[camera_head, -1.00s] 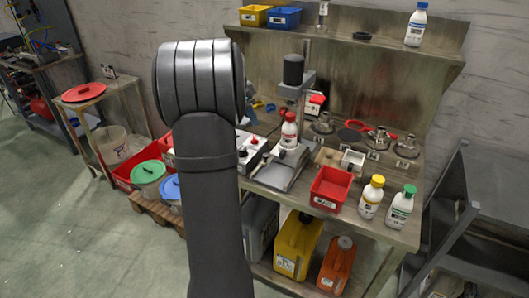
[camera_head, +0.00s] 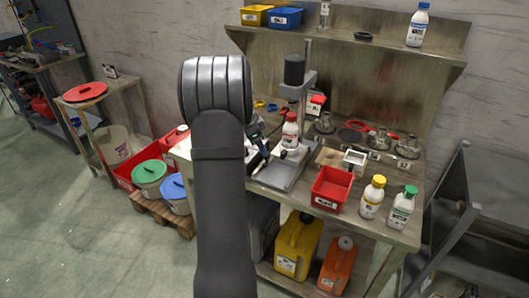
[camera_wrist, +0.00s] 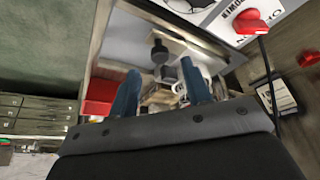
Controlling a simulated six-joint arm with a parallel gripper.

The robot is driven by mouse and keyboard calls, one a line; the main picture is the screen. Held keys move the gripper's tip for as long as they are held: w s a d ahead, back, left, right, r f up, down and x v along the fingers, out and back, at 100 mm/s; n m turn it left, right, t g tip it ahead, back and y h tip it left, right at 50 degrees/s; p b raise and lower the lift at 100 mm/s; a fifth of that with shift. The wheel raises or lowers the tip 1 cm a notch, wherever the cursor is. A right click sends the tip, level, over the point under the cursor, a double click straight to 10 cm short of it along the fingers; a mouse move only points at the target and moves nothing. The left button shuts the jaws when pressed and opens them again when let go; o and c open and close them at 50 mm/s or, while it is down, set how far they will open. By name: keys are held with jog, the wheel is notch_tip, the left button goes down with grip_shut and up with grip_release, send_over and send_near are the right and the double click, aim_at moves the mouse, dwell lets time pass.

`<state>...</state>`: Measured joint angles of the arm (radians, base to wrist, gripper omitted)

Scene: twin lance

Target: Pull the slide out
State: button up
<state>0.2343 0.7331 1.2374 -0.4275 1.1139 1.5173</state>
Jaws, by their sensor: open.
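A bench device with a tall column and a dark cylinder (camera_head: 294,68) stands on the workbench. A flat grey base plate (camera_head: 277,177) lies at its foot. A white bottle with a red cap (camera_head: 290,130) stands over the plate. I cannot tell for sure which part is the slide. My gripper (camera_head: 259,150) shows partly beyond my arm, just left of the bottle and plate. In the wrist view its two blue fingers (camera_wrist: 160,86) are apart, with no held thing visible between them. A dark round part (camera_wrist: 160,50) shows beyond them.
A red bin (camera_head: 331,188), a yellow-capped bottle (camera_head: 372,196) and a green-capped bottle (camera_head: 402,206) stand at the bench's right front. A red knob (camera_wrist: 240,24) on a white lettered panel is close at right in the wrist view. My arm hides the bench's left part.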

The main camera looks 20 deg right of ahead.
jog(key=shift+x, duration=1.9)
grip_shut()
